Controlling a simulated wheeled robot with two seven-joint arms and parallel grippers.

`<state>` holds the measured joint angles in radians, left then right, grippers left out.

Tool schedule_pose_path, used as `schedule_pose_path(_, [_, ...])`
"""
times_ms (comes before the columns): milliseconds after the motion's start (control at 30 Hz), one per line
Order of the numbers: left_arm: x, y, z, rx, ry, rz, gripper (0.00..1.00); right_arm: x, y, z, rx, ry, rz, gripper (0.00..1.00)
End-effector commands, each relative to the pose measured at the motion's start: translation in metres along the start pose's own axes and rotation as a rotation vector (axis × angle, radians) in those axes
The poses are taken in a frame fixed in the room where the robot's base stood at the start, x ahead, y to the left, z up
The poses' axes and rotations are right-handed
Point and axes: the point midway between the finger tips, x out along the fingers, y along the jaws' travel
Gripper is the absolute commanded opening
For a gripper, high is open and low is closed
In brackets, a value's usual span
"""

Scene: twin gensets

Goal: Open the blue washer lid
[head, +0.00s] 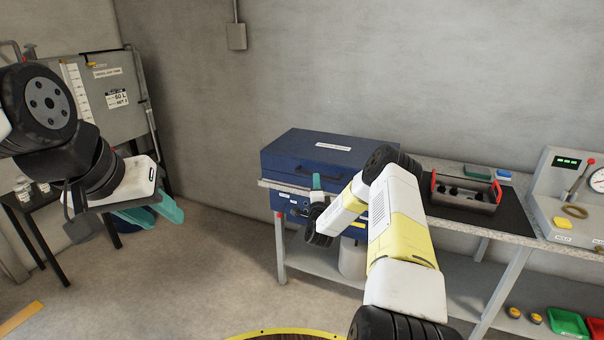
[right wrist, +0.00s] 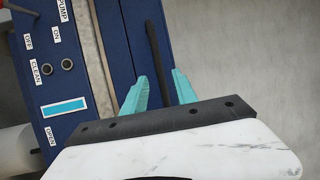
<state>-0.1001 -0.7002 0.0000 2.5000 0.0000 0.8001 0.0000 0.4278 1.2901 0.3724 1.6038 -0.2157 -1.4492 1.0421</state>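The blue washer (head: 330,150) stands against the back wall, its lid (head: 290,152) down. In the right wrist view the dark handle bar (right wrist: 155,50) of the lid runs between my right gripper's (right wrist: 160,82) two teal fingers. The fingers are apart, with a visible gap on each side of the bar. In the head view my right gripper (head: 316,182) is at the washer's front, mostly hidden by my arm. My left gripper (head: 152,212) hangs at the left, away from the washer, fingers apart and empty.
The washer's control panel (right wrist: 62,85) has buttons and labels. A bench (head: 460,175) to the right carries a dark tray (head: 466,190) with red handles and a gauge unit (head: 575,190). Bins (head: 567,322) stand low at right. The floor (head: 215,265) between left table and washer is clear.

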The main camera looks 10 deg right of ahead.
Motion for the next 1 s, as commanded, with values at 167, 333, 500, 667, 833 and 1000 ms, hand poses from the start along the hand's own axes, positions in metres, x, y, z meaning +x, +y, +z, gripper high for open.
schedule_pose_path(167, [0.0, 0.0, 0.0, 0.0, 0.0, 0.0, 0.36, 0.03, -0.001, 0.0, -0.002, 0.001, -0.002, 0.34])
schedule_pose_path(333, [0.0, 0.0, 0.0, 0.0, 0.0, 0.0, 0.36, 0.048, 0.0, 0.001, -0.002, -0.001, 0.001, 0.34])
schedule_pose_path(500, [0.0, 0.0, 0.0, 0.0, 0.0, 0.0, 0.36, 0.054, 0.0, 0.0, -0.002, -0.001, 0.002, 0.34])
schedule_pose_path(667, [0.0, 0.0, 0.0, 0.0, 0.0, 0.0, 0.36, 0.054, 0.0, 0.0, -0.002, -0.001, 0.002, 0.34])
schedule_pose_path(833, [0.0, 0.0, 0.0, 0.0, 0.0, 0.0, 0.36, 0.054, 0.0, 0.0, -0.002, -0.001, 0.002, 0.05])
schedule_pose_path(1000, [0.0, 0.0, 0.0, 0.0, 0.0, 0.0, 0.36, 0.054, 0.0, 0.0, -0.003, -0.001, 0.002, 0.0])
